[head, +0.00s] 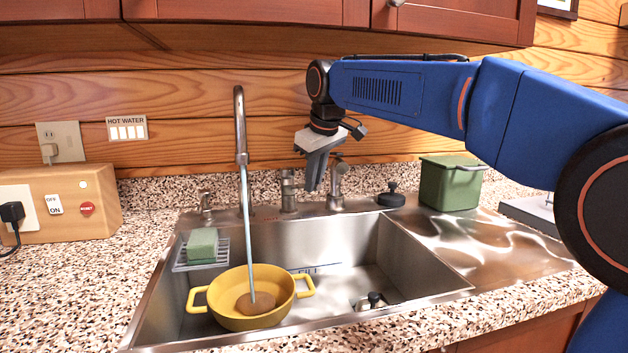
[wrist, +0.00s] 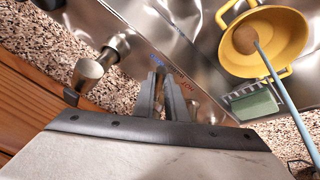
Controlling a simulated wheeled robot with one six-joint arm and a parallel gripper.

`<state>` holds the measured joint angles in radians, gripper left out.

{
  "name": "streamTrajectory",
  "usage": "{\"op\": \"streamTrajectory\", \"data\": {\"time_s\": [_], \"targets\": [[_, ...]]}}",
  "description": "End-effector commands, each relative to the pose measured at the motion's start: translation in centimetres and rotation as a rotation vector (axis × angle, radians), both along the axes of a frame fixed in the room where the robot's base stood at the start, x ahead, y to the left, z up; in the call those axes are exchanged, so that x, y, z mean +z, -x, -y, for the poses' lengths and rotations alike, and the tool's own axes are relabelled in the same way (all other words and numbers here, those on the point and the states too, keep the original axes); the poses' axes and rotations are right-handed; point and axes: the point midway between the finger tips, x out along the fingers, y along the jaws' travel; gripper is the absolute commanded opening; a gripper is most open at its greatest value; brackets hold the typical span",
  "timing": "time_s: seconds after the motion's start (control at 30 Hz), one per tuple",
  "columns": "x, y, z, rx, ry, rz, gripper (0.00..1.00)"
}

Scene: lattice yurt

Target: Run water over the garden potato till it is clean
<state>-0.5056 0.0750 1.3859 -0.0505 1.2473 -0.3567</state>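The brown potato (head: 257,303) sits in a yellow two-handled pot (head: 226,318) in the sink. A stream of water (head: 248,230) runs from the tall spout (head: 241,130) onto it. The potato (wrist: 244,40) and pot (wrist: 280,68) also show at the upper right of the wrist view. My gripper (head: 312,187) points down behind the sink, near the tap fittings (head: 337,190). In the wrist view my gripper's fingers (wrist: 164,75) lie close together with nothing seen between them, beside a metal tap fitting (wrist: 88,72). Whether they touch any fitting is unclear.
A green sponge (head: 202,244) lies on a wire rack (head: 181,266) at the sink's left. A black stopper (head: 390,197) and a green lidded box (head: 449,184) stand right of the taps. The sink's right half (head: 365,250) is mostly clear, with a drain fitting (head: 374,300) near the front.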

Motion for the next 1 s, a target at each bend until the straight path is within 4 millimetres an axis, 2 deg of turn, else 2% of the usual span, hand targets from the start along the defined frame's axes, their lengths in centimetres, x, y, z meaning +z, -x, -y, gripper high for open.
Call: {"op": "streamTrajectory", "data": {"time_s": [0.27,0.7,1.0], "targets": [[-0.4,0.1,0.2,0.001,-0.023,0.021,0.0],[-2.5,0.6,0.6,0.001,-0.172,0.165,0.0],[-2.8,0.6,0.6,-0.001,-0.193,0.186,0.0]]}}
